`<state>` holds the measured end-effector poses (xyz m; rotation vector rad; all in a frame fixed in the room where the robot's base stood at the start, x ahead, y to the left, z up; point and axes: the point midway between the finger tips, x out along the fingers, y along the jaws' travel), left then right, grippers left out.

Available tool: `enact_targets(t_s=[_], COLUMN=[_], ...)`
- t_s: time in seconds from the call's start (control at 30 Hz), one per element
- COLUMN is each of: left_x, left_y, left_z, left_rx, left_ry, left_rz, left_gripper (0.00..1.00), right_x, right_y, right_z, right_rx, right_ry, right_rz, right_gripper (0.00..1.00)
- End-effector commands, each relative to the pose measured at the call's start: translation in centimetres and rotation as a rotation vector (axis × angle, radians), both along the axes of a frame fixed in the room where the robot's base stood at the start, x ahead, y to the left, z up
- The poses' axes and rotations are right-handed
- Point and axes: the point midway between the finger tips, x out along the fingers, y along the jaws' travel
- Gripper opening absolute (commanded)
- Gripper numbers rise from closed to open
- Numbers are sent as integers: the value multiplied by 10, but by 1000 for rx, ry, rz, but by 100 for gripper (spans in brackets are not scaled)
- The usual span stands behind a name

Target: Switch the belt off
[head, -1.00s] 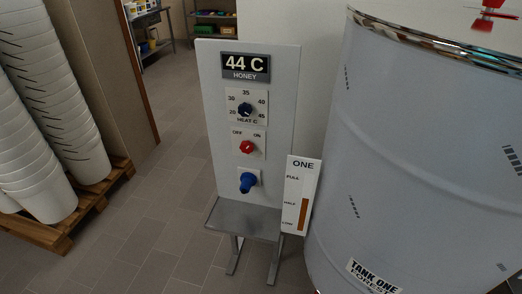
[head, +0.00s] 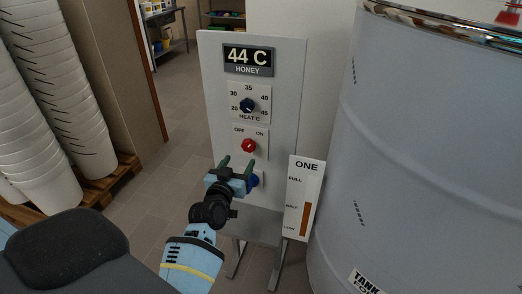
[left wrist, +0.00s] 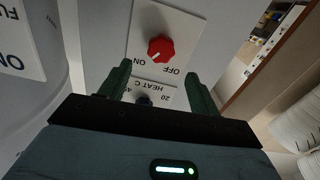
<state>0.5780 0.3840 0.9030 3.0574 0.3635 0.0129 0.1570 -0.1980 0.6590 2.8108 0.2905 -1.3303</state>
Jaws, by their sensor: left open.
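A red knob (head: 249,146) with OFF and ON labels is on an upright grey panel (head: 285,85). The red knob also shows in the left wrist view (left wrist: 160,48), upside down, where its pale mark seems to point toward ON. My left gripper (head: 237,165) is open and empty just below and in front of the red knob, not touching it as far as I can tell. Its two green fingers (left wrist: 158,72) stand apart in the left wrist view. No belt is in view, and the plate has no belt label that I can read. My right gripper is not in view.
Above is a dark blue heat dial (head: 248,105) under a 44 C honey display (head: 248,60). A blue knob (head: 255,181) below is partly hidden by my gripper. A level gauge (head: 304,190) and large tank (head: 420,150) stand right. Stacked white buckets (head: 60,120) stand left.

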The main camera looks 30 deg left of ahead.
Motion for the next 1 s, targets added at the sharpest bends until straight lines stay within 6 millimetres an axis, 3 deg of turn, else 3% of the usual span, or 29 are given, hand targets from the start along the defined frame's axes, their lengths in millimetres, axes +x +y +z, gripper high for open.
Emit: enact_targets(t_s=[0.17, 0.7, 1.0], left_x=[5, 69, 76], left_y=[1, 16, 18], left_z=[0, -1, 0], left_rx=[0, 2, 1], left_ry=[-1, 1, 1], left_rz=[0, -1, -1], left_gripper=[63, 63, 63], right_x=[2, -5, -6], right_y=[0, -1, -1], right_z=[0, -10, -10], right_rx=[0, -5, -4], right_ry=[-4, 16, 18], right_rz=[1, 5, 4], right_gripper=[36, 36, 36])
